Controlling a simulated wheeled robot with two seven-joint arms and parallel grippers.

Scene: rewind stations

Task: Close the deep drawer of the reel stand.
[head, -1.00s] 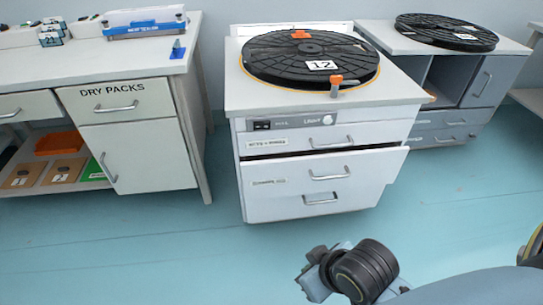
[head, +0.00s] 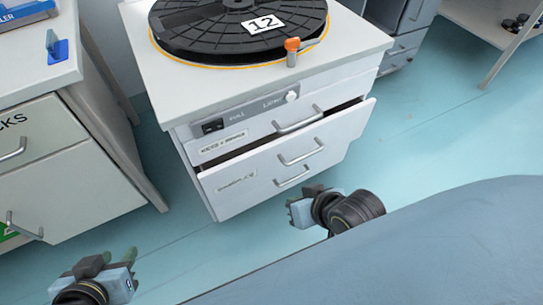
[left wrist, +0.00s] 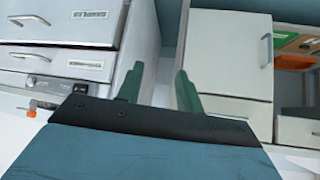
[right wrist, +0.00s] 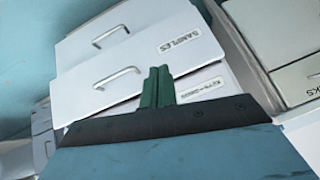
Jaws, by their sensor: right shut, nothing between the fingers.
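The reel stand (head: 155,45) is a white cabinet with a black reel on top. Its deep drawer (head: 240,182) is the labelled front below a shallow drawer (head: 222,146). It stands partly pulled out, with a dark gap above. Its front also shows in the right wrist view (right wrist: 140,30). My right gripper (head: 301,207) is in front of the stand near its lower right, fingers together (right wrist: 158,87) and empty. Contact with the drawer cannot be told. My left gripper (head: 117,256) is low at left, away from the stand, fingers apart and empty (left wrist: 157,82).
The black reel (head: 200,32) numbered 12 lies on the stand with an orange clamp (head: 292,46) at its edge. A white workbench (head: 75,165) stands close on the left, with a narrow floor gap between. Another grey cabinet (head: 408,45) is behind right. Floor (head: 450,125) is clear to the right.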

